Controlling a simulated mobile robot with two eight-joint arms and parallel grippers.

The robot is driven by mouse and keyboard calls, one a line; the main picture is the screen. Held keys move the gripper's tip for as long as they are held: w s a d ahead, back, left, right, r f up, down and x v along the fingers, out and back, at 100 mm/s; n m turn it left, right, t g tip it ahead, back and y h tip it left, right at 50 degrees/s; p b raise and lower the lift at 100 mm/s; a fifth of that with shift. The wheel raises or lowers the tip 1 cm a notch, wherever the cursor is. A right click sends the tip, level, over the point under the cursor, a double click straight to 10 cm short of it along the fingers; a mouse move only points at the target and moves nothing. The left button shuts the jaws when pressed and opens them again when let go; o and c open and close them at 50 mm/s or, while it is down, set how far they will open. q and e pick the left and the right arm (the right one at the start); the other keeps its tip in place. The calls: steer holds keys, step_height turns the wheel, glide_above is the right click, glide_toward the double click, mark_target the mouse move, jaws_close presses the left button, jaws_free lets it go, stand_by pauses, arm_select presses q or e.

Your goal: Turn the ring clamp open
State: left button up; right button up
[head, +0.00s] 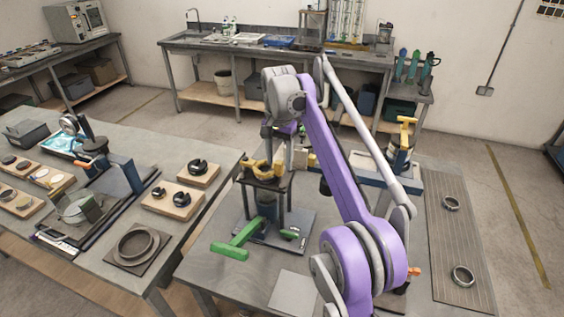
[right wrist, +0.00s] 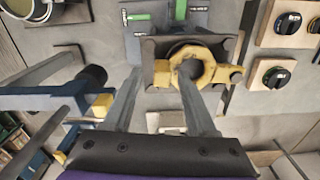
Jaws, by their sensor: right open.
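The ring clamp (head: 259,172) is a yellow ring on a dark raised stand in the middle of the near table. In the right wrist view the ring (right wrist: 214,66) has lugs at its left and right sides, around a dark opening. My right gripper (head: 279,158) is open just above the clamp. In the right wrist view one grey finger of the right gripper (right wrist: 160,76) overlaps the ring's opening, and the other is left of the ring. I cannot tell whether either touches it. My left gripper is not in view.
A green handle (head: 230,251) sticks out at the stand's front. A blue fixture with a yellow top (head: 406,130) stands to the right. Metal rings (head: 463,276) lie on a ribbed mat (head: 455,235). Wooden blocks with black rings (head: 172,199) sit on the left table.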

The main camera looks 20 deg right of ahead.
steer(key=shift+w+a, duration=0.1)
steer(key=shift+w, duration=0.1)
jaws_close()
steer(key=shift+s, duration=0.1)
stand_by(1.2)
